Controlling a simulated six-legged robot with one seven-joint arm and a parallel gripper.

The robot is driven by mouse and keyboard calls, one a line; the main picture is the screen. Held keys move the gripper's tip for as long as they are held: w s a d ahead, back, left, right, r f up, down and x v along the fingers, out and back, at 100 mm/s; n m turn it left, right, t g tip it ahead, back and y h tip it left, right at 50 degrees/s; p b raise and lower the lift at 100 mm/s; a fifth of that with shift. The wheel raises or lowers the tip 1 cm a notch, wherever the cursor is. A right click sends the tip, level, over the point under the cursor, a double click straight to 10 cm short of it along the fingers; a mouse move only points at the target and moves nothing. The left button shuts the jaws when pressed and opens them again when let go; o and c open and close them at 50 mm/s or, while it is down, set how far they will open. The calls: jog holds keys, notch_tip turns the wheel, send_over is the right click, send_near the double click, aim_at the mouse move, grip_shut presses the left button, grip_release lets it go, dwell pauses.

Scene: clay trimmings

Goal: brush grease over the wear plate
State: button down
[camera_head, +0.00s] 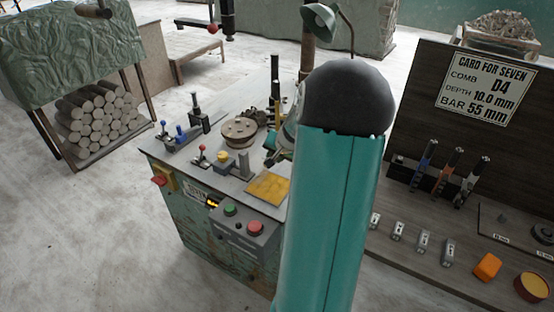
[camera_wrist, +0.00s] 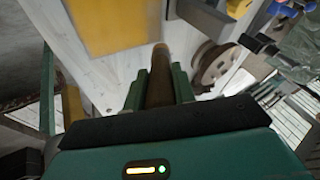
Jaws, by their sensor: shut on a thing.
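My gripper (camera_wrist: 160,90) is shut on a dark brown brush (camera_wrist: 159,84), seen in the wrist view between the two green fingers. The yellow square plate, seemingly the wear plate (camera_head: 268,186), lies on the machine's near right corner. It also shows in the wrist view (camera_wrist: 108,24), up and left of the brush tip. Whether the brush touches anything cannot be told. In the head view my arm hides most of the gripper and the brush.
A round pot with yellow contents (camera_head: 532,286) and an orange block (camera_head: 487,266) stand on the right bench (camera_head: 420,262). A round metal disc (camera_head: 240,130), small levers and a yellow knob (camera_head: 222,157) stand near the plate. A button box (camera_head: 243,228) juts from the machine's front.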

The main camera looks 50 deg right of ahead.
jog(key=shift+a+r, duration=0.15)
jog(key=shift+r, duration=3.1)
